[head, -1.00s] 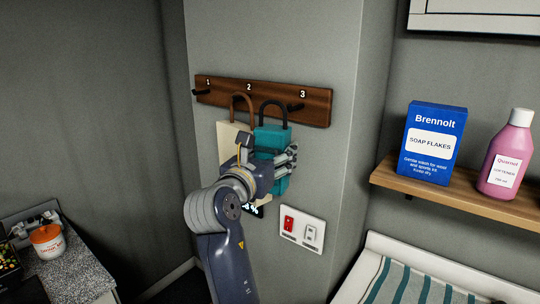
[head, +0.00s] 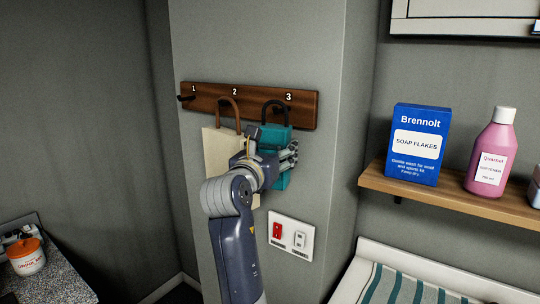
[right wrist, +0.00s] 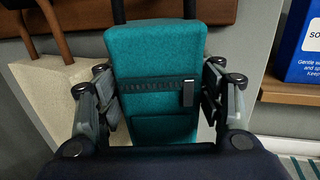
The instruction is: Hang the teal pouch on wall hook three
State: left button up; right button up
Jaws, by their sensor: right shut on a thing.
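The teal pouch (head: 275,139) hangs upright in my right gripper (head: 280,160), in front of the wall below the number 3. Its dark loop (head: 268,104) stands up and overlaps hook three's place on the brown hook board (head: 218,96); I cannot tell whether the loop is around the hook or in front of it. In the right wrist view the fingers press both sides of the teal pouch (right wrist: 155,65), and the loop's top is cut off. My left gripper is not in view.
A cream pouch (head: 218,143) with a brown loop hangs at hook two, close left of the teal one. Hook one (head: 186,98) is empty. A switch plate (head: 291,236) is below. A shelf (head: 440,197) with a blue box (head: 417,144) and pink bottle (head: 490,152) is right.

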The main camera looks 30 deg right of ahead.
jog(key=shift+w+d+b, duration=0.3)
jog(key=shift+d, duration=0.5)
jog(key=shift+w+d+p, duration=0.1)
jog(key=shift+d+p, duration=0.05)
jog(key=shift+p, duration=0.35)
jog(key=shift+d+f, duration=0.15)
jog(key=shift+p, duration=0.4)
jog(key=shift+f+p, duration=0.2)
jog(key=shift+p, duration=0.1)
jog(key=shift+f, duration=0.15)
jog(key=o, duration=1.2)
jog(key=shift+d, duration=0.15)
jog(key=shift+o, duration=0.2)
jog(key=shift+w+d+f, duration=0.15)
jog(key=shift+d, duration=0.15)
